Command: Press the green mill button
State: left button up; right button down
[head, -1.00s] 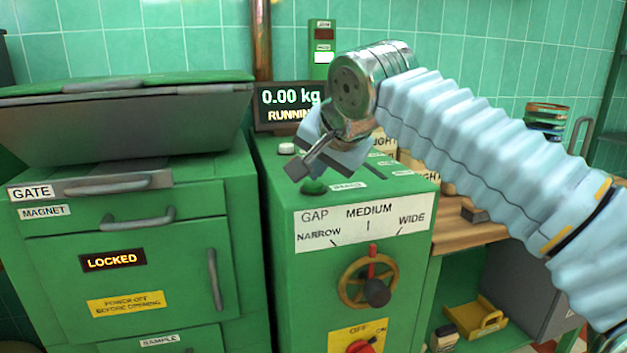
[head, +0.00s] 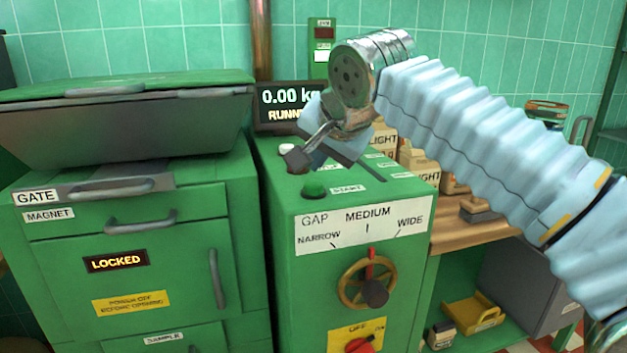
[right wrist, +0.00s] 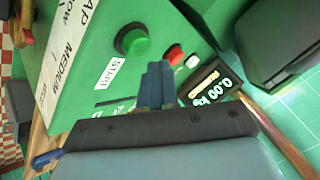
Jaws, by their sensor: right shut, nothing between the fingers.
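The green START button (head: 314,190) sits on the top of the green mill cabinet (head: 300,265), near its front edge. It also shows in the right wrist view (right wrist: 133,40), in a dark ring beside the START label. My right gripper (head: 297,160) is shut and empty. Its tips are above and behind the button, apart from it. In the right wrist view the closed fingers (right wrist: 157,72) point toward the cabinet top, between the green button and a red button (right wrist: 175,54). The display (head: 284,105) reads 0.00 kg and RUNNING, partly hidden by the gripper. My left gripper is not in view.
A white button (right wrist: 193,61) lies beyond the red one. The cabinet front has a GAP handwheel (head: 367,283) and a red switch (head: 360,345). A green cabinet (head: 140,235) with a LOCKED sign stands at left. Labelled blocks (head: 420,172) stand on the wooden bench at right.

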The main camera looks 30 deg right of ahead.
aim_at(317, 185)
notch_tip(317, 185, up, 2)
jog(key=shift+r+p, duration=0.2)
jog(key=shift+p, duration=0.45)
jog(key=shift+r, duration=1.05)
